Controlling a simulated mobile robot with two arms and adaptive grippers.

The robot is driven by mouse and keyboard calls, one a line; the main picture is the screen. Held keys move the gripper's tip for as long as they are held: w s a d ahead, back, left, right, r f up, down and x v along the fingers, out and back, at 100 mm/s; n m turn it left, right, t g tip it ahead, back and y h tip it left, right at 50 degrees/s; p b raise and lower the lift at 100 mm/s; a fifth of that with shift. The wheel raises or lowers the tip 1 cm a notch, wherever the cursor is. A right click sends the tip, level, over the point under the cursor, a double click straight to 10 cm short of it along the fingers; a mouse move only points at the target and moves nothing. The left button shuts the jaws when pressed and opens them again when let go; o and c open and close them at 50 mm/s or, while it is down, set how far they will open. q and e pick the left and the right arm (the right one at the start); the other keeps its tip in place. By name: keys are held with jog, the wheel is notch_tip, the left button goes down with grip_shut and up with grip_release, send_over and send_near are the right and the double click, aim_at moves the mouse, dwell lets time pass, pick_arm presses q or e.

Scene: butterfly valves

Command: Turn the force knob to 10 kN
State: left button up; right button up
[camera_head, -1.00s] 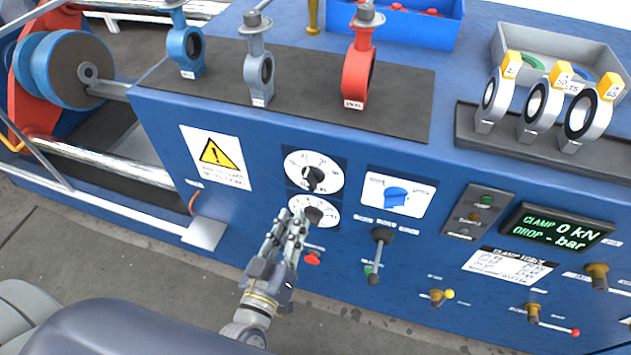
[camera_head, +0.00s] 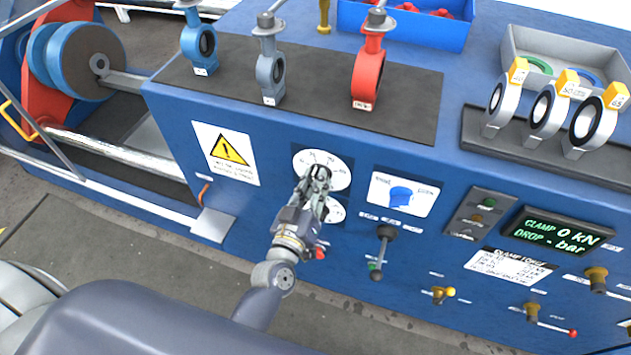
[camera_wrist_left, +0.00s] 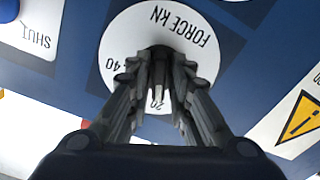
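The white force dial (camera_head: 335,165) is the upper of two dials on the blue panel. In the left wrist view the dial (camera_wrist_left: 112,45) is upside down and reads "FORCE KN", with 20 and 40 visible. Its dark knob (camera_wrist_left: 158,54) is mostly hidden between the fingers. My left gripper (camera_head: 318,174) is at this dial, and its fingers (camera_wrist_left: 159,68) flank the knob. I cannot tell whether they press on it. The display (camera_head: 555,229) reads CLAMP 0 kN, DROP - bar. My right gripper is not in view.
The lower dial (camera_head: 336,209) is partly covered by my left gripper. A red button (camera_head: 319,253) and a black lever (camera_head: 381,250) are close by. Blue, grey and red valves (camera_head: 368,75) stand on the bench top. A warning sign (camera_head: 226,152) is left of the dials.

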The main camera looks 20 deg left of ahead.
pick_arm(q)
grip_shut()
jog(key=shift+n, duration=0.3)
jog(key=n, duration=0.8)
jog(key=shift+p, duration=0.3)
jog(key=shift+n, duration=0.3)
grip_release()
